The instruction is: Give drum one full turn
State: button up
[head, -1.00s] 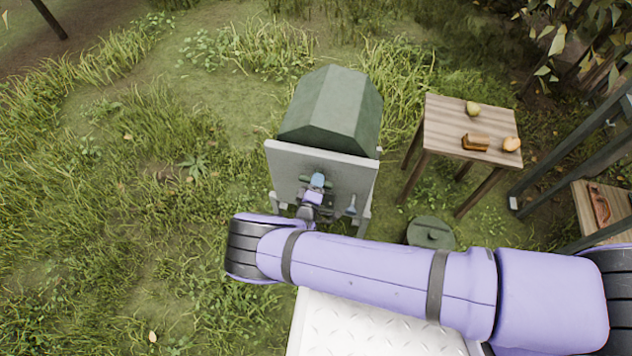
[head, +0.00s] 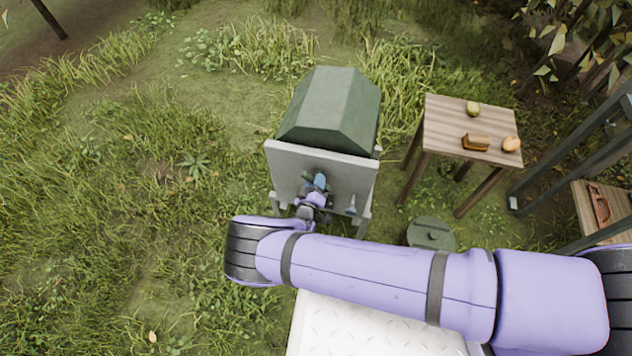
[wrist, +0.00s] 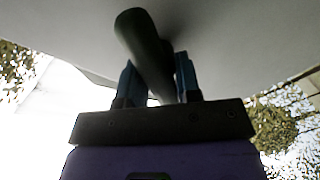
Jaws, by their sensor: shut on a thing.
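The dark green faceted drum (head: 331,108) stands in the middle of the head view, behind a pale grey upright panel (head: 285,165) on legs. My gripper (head: 319,181) is at the front of this panel. In the wrist view my gripper (wrist: 158,75) has its two blue fingers on either side of a dark rounded bar, the handle (wrist: 143,40), and is shut on it. The handle slants up and left past the fingers toward the grey surface. In the head view my gripper and wrist largely hide the handle.
A wooden table (head: 455,116) to the right holds a pear (head: 473,108), a brown block-like object (head: 475,141) and a round tan item (head: 510,144). A round green lid-like object (head: 432,233) lies on the ground. A small lever (head: 351,207) sits low on the panel. Grass is open at left.

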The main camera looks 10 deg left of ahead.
jog(key=m, duration=0.5)
jog(key=shift+a+f, duration=0.1)
jog(key=o, duration=1)
jog(key=shift+o, duration=0.3)
jog(key=shift+s+f, duration=0.1)
jog(key=shift+s, duration=0.2)
jog(key=s, duration=0.9)
jog(key=shift+s+a, duration=0.25)
